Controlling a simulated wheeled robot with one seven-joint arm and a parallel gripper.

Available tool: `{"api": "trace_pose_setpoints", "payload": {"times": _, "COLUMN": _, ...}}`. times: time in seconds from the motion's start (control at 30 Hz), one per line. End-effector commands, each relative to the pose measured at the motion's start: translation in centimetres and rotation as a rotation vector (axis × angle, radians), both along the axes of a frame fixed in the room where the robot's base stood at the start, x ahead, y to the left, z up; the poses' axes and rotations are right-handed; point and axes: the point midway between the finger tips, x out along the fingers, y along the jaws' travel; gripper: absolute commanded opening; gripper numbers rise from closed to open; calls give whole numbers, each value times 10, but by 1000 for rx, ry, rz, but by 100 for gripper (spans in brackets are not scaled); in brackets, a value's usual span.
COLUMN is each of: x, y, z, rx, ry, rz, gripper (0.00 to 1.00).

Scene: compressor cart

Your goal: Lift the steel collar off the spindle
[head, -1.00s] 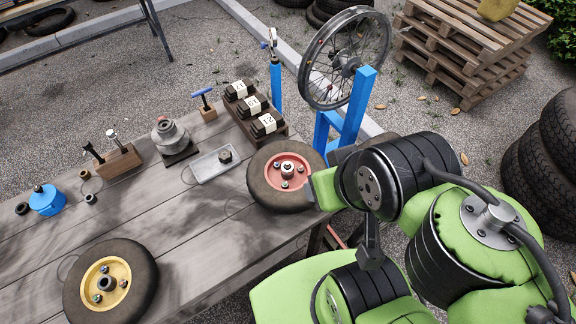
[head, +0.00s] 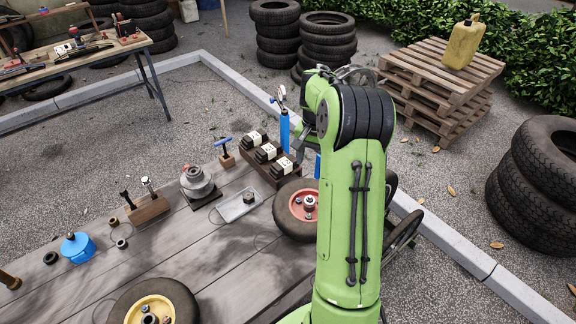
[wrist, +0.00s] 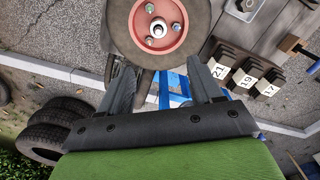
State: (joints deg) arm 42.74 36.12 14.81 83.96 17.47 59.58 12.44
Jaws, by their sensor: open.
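A bright steel collar (head: 309,201) sits around the middle of a red wheel hub (head: 296,205), inside a black tyre lying on the bench. The wrist view shows the collar (wrist: 158,27) nearly end-on, at the top of the picture, with nuts around it. The spindle is hard to tell apart from the collar at this size. My gripper (wrist: 160,65) is open, with its two fingers apart and nothing between them. The collar lies beyond the fingertips and apart from them. In the head view my arm hides most of the gripper and the right edge of the wheel.
Numbered black blocks (head: 268,153) in a wooden tray and a shallow metal tray (head: 239,205) stand beside the wheel. A grey stepped part (head: 196,183), a blue pot (head: 77,247) and a yellow-hubbed wheel (head: 151,311) are farther left. A blue post (head: 284,128) stands behind.

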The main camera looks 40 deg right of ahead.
Motion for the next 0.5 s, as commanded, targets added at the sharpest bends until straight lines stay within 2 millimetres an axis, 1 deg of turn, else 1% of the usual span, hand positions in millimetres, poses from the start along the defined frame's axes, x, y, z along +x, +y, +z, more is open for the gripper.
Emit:
{"api": "trace_pose_setpoints", "payload": {"times": 0.07, "x": 0, "y": -2, "z": -7, "rx": 3, "ry": 2, "rz": -8, "gripper": 65}}
{"api": "trace_pose_setpoints", "payload": {"times": 0.17, "x": 0, "y": -1, "z": -24, "rx": 5, "ry": 3, "rz": -6, "gripper": 65}}
{"api": "trace_pose_setpoints", "payload": {"times": 0.5, "x": -1, "y": -1, "z": -103, "rx": 5, "ry": 4, "rz": -3, "gripper": 65}}
